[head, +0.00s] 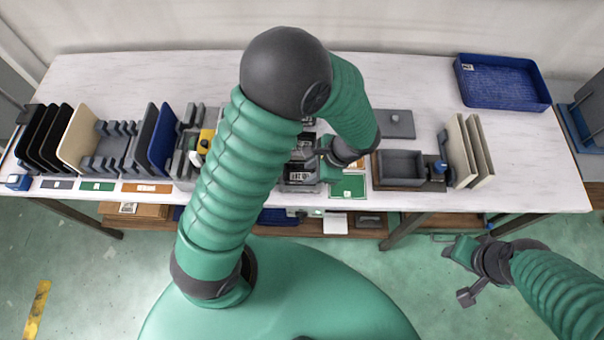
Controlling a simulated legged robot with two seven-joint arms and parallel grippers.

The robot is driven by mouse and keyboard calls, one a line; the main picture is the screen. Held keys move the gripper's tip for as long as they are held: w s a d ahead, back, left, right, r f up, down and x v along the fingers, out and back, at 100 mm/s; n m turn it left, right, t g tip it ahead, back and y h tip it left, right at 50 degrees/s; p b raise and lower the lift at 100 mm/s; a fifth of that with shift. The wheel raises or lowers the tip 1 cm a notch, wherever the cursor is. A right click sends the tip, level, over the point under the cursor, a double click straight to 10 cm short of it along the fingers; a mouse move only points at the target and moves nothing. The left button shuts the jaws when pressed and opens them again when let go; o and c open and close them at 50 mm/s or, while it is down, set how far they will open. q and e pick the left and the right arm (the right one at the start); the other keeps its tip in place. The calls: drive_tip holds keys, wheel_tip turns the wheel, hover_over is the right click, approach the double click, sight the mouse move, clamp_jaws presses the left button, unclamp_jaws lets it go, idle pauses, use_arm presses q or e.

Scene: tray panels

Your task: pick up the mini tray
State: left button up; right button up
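A small dark grey open tray (402,165) sits on a brown base at the right of the table's middle; it looks most like the mini tray. It is upright and looks empty. My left gripper (329,162) is just left of it, above the table's front part near a green card (348,187). Its fingers are partly hidden by my arm, so I cannot tell whether it is open. No contact with the grey tray shows. My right gripper (459,274) hangs low at the right, in front of the table edge, with its fingers apart and empty.
A blue tray (503,104) lies at the back right. Beige panels (466,150) stand right of the grey tray. A flat grey plate (395,124) lies behind it. Racked panels (75,140) fill the left side. My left arm hides the middle. The white table (430,90) is clear at the back.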

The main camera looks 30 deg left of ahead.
sight(302, 179)
use_arm(q)
drive_tip(key=shift+s+x, duration=0.15)
drive_tip(key=shift+x, duration=1.4)
drive_tip(key=shift+s+x, duration=0.2)
drive_tip(key=shift+x, duration=1.35)
clamp_jaws()
